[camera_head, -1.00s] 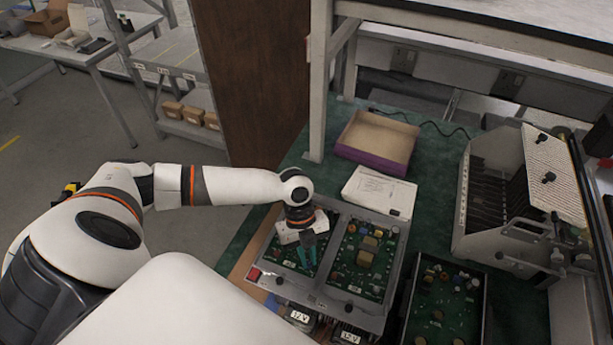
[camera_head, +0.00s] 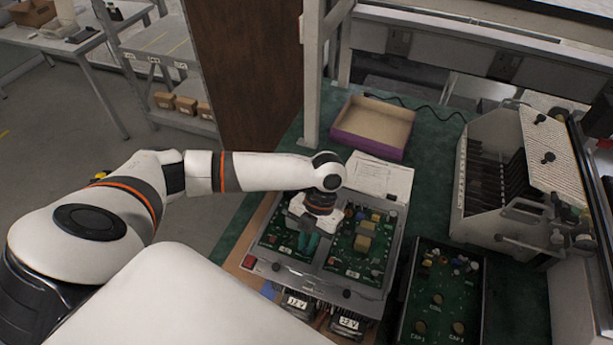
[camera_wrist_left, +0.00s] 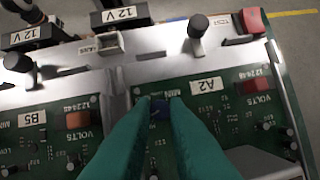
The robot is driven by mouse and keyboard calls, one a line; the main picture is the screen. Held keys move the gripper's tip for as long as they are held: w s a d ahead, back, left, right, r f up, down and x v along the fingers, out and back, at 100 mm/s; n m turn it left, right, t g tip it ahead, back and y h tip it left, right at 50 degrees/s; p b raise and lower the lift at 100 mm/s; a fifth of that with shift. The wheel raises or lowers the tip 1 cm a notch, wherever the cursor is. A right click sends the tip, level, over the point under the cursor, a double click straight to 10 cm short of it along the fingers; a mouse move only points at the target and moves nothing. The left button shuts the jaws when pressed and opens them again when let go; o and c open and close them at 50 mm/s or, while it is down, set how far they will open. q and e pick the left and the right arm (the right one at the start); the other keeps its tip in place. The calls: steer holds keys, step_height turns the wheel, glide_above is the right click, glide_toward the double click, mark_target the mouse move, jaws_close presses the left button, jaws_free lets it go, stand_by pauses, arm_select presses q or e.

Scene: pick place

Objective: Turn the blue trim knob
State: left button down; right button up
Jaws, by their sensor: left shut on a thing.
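The blue trim knob (camera_wrist_left: 160,107) shows as a small blue piece between the green fingertips in the left wrist view. It sits on the green circuit board (camera_wrist_left: 215,110) labelled A2 and VOLTS, and the fingers cover most of it. My left gripper (camera_wrist_left: 160,101) is shut on the knob from both sides. In the head view my left gripper (camera_head: 307,243) reaches down to the left board (camera_head: 284,235) of the grey two-board fixture (camera_head: 330,283). The knob is hidden there. My right gripper is out of view.
A second board (camera_head: 360,255) sits to the right, and a black tray (camera_head: 402,318) holds another board. Behind are a paper sheet (camera_head: 385,177) and a purple-sided open box (camera_head: 360,146). A slotted rack (camera_head: 462,190) stands right. Black knobs (camera_wrist_left: 198,27) rise from the fixture edge.

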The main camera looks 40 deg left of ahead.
arm_select(q)
steer(key=m, duration=0.1)
steer(key=m+y, duration=0.1)
steer(key=m, duration=0.2)
steer(key=shift+d+m+y, duration=0.25)
steer(key=shift+m+y, duration=0.05)
steer(key=shift+y, duration=0.1)
steer(key=m+t+y, duration=0.1)
steer(key=m, duration=0.3)
steer(key=shift+s+d+p, duration=0.1)
steer(key=shift+d+p, duration=0.05)
steer(key=shift+p, duration=0.15)
steer(key=shift+f+m+t+y, duration=0.1)
steer(key=shift+m+t+y, duration=0.3)
steer(key=shift+m, duration=0.6)
steer(key=shift+s+d+m+t+b, duration=0.15)
steer(key=shift+m+t+b, duration=0.15)
steer(key=shift+m+b, duration=0.65)
steer(key=c, duration=1.4)
jaws_free()
steer(key=shift+y, duration=0.3)
